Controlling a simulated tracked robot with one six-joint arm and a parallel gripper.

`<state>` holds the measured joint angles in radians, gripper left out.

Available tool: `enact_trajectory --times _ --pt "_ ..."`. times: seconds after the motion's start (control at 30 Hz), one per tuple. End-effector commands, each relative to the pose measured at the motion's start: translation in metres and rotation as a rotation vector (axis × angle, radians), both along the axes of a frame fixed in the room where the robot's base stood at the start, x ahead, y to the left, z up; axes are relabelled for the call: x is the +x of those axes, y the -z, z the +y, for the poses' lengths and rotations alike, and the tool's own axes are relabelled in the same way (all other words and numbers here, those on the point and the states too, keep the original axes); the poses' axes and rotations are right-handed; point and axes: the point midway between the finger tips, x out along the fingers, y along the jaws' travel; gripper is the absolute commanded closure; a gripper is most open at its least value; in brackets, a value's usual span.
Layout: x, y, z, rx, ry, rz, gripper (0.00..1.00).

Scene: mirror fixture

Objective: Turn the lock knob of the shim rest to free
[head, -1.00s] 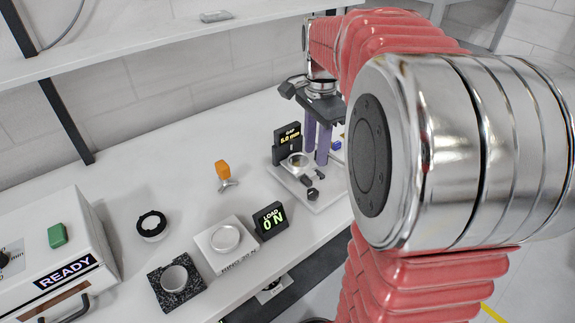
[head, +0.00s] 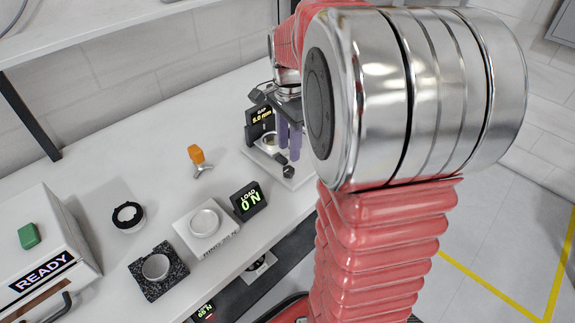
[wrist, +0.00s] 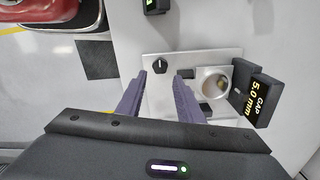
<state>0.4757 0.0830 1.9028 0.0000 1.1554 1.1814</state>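The shim rest is a light plate (wrist: 150,100) bearing a round metal cup (wrist: 214,84) and small dark blocks. Its black lock knob (wrist: 160,65) has a white line pointing roughly away from the gripper in the wrist view. My gripper (wrist: 160,77) has two purple fingers, apart with nothing between them. In the wrist view the knob appears just past the fingertips, between their lines; I see no contact. In the head view the purple fingers (head: 289,138) hang over the plate, above the dark knob (head: 288,171). Their exact height is unclear.
A gap display (wrist: 258,97) reading 5.0 mm stands beside the cup. The head view also shows a load display (head: 248,201) reading 0 N, an orange-topped tripod (head: 197,157), a black ring (head: 128,216) and a READY box (head: 40,250).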

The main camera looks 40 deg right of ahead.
Motion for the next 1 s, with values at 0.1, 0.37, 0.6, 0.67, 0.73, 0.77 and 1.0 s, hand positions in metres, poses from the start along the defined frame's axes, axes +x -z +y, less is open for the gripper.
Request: enact_trajectory --times 0.1,0.37,0.6,0.67,0.73,0.77,1.0 --pt "-0.001 0.020 0.000 0.002 0.000 0.004 0.67" --pt "0.000 0.058 0.000 0.001 0.000 0.003 0.67" --pt "0.000 0.074 0.000 0.000 -0.001 0.001 0.67" --pt "0.000 0.075 0.000 0.000 -0.001 0.000 0.67" --pt "0.000 0.075 0.000 0.000 -0.001 0.000 0.67" --pt "0.000 0.074 0.000 0.000 -0.001 0.000 0.67" --pt "0.000 0.074 0.000 0.000 -0.001 0.000 0.76"
